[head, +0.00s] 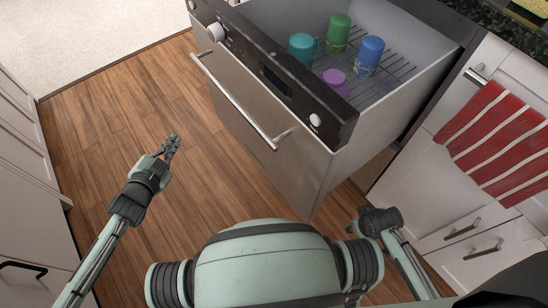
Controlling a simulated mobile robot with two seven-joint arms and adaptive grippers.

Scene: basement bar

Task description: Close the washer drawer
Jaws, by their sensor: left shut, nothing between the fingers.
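The washer drawer (245,120) is pulled far out of the cabinet front at the upper right. It has a steel front, a long bar handle (235,103) and a black control strip (275,75) with white knobs along the top. Inside, on a wire rack (385,82), stand a teal cup (301,48), a green cup (338,33), a blue cup (369,55) and a purple cup (334,83). My left gripper (173,145) is shut and empty over the floor, left of the drawer front and apart from it. My right gripper is out of sight; only part of that arm shows.
Wood floor (110,110) is clear left of the drawer. White cabinets (25,150) line the left edge. At right, white cabinets (475,255) with bar handles carry a red-and-white striped towel (500,140). A pale carpet (80,35) lies at the upper left.

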